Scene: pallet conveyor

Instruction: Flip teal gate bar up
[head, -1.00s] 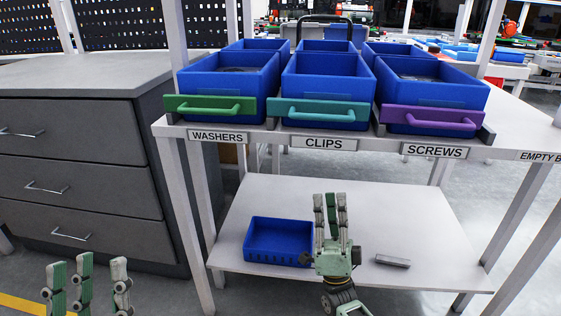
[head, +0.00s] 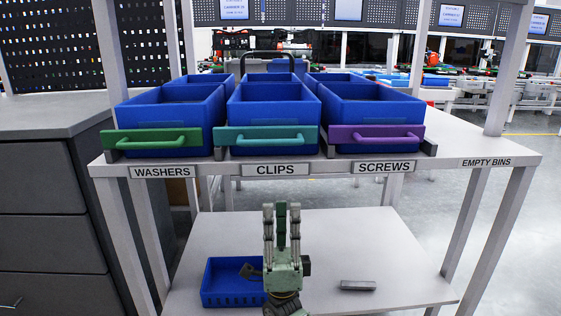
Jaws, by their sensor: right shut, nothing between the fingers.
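The teal gate bar (head: 265,139) lies across the front of the middle blue bin (head: 272,103), above the CLIPS label (head: 275,169). It has a teal handle on its face. My right gripper (head: 281,212) points up below the shelf edge, under the CLIPS label. Its fingers are close together with nothing between them, and it is apart from the bar. My left gripper is out of view.
A green bar (head: 152,141) and a purple bar (head: 375,137) front the neighbouring bins. The shelf's front edge (head: 320,167) lies between my right gripper and the bars. A small blue bin (head: 224,299) and a grey block (head: 358,286) sit on the lower shelf.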

